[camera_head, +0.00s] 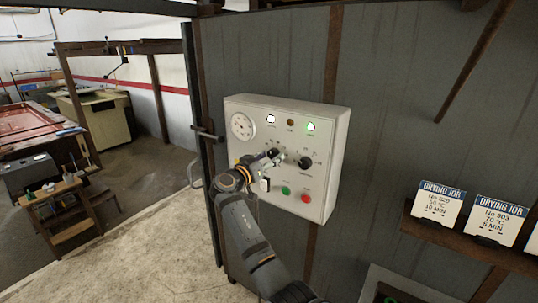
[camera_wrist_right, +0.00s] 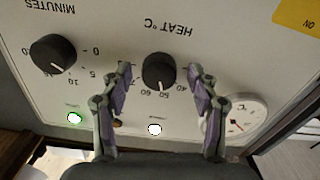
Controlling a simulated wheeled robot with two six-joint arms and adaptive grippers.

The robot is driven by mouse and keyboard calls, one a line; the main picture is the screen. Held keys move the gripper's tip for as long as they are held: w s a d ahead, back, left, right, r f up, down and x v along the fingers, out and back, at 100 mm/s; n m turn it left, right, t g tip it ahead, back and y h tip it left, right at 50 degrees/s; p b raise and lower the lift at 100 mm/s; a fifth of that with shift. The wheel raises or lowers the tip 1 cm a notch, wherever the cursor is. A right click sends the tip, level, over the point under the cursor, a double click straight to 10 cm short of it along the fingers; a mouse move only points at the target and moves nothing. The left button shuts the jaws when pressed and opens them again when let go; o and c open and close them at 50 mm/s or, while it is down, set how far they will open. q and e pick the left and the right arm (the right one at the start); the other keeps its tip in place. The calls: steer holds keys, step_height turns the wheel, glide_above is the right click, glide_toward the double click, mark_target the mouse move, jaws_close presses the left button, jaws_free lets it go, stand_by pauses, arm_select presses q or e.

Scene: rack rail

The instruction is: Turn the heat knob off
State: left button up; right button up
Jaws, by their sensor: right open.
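The heat knob (camera_wrist_right: 158,70) is round and black, on the white control panel (camera_head: 330,115) under the upside-down label HEAT °C in the right wrist view. Its white pointer mark is on the side of the numbers 50 and 60. My right gripper (camera_wrist_right: 160,76) is open, one finger on each side of the heat knob; I cannot tell whether they touch it. In the head view my right gripper (camera_head: 275,156) is at the panel and covers most of the heat knob. My left gripper is not in view.
A black minutes knob (camera_wrist_right: 53,54) sits beside the heat knob. The panel has a round gauge (camera_head: 242,126), a lit white lamp (camera_head: 270,119), a lit green lamp (camera_head: 311,127), a green button (camera_head: 286,190) and a red button (camera_head: 306,198). A shelf (camera_head: 470,245) with cards is at right.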

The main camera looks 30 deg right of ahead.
steer(key=shift+c, duration=0.3)
steer(key=c, duration=1.1)
steer(key=shift+s+f+n+b, duration=0.1)
steer(key=shift+f+n+b, duration=0.05)
steer(key=shift+n+b, duration=1.25)
steer(key=n+b, duration=0.1)
steer(key=n, duration=0.1)
steer(key=shift+n, duration=0.3)
steer(key=shift+r+n, duration=0.2)
steer(key=shift+n, duration=0.8)
steer(key=n, duration=0.2)
steer(key=shift+n, duration=0.3)
steer(key=n, duration=0.2)
steer(key=shift+r+n+p, duration=0.1)
steer(key=shift+n+p, duration=0.75)
steer(key=shift+n, duration=1.25)
